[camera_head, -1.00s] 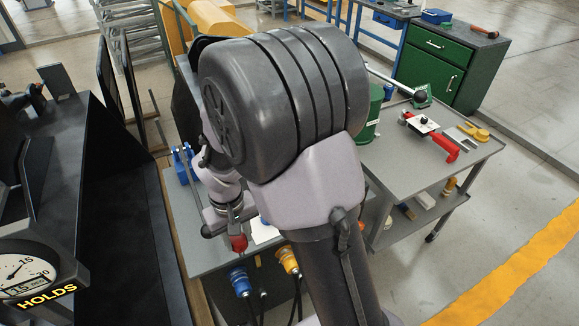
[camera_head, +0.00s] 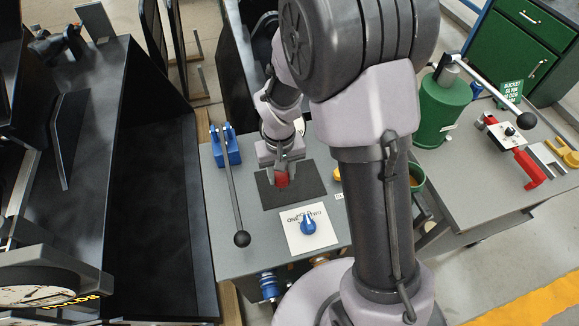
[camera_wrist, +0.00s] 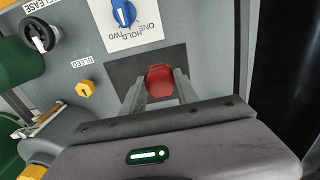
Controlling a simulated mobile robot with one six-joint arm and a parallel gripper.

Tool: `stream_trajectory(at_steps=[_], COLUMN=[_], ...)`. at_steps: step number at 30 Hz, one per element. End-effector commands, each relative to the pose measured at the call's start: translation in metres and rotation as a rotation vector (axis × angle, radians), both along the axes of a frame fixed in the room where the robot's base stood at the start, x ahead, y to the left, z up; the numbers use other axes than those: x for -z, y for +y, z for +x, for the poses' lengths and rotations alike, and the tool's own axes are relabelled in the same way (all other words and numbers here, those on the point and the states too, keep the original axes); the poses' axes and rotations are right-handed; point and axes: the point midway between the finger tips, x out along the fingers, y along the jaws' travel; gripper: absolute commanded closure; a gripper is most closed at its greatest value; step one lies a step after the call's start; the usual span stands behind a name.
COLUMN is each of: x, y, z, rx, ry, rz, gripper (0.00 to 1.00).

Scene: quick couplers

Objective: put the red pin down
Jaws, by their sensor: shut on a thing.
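The red pin (camera_head: 282,179) is between the fingers of my gripper (camera_head: 282,170), over a dark mat (camera_head: 309,190) on the grey bench top. In the wrist view the red pin (camera_wrist: 160,81) shows its rounded red end, with a finger of my gripper (camera_wrist: 158,90) on each side. The dark mat (camera_wrist: 119,67) lies behind it in that view. My gripper is shut on the pin. I cannot tell whether the pin touches the mat.
A black-knobbed lever (camera_head: 236,200) on a blue base stands left of the mat. A blue selector knob (camera_head: 308,225) on a white plate is in front. A yellow knob (camera_wrist: 86,89) sits beside the mat. A green canister (camera_head: 441,108) stands on the cart at right.

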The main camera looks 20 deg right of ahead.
Motion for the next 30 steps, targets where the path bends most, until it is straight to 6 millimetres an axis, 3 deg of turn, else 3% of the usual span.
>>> stream_trajectory(at_steps=[3, 9, 14, 24, 25, 28, 30], x=[0.005, 0.006, 0.042, 0.044, 0.044, 0.043, 0.043], y=[-0.021, -0.037, -0.036, -0.036, -0.036, -0.036, -0.036], z=[0.025, 0.044, 0.044, 0.044, 0.044, 0.044, 0.044], rx=[0.003, 0.001, 0.0, -0.001, -0.001, -0.001, -0.001], ry=[0.0, 0.0, 0.003, 0.0, 0.001, 0.0, 0.0], rz=[0.0, 0.0, 0.0, 0.0, 0.0, 0.0, 0.0], gripper=[1.0, 1.0, 1.0, 1.0, 0.62, 0.42, 0.42])
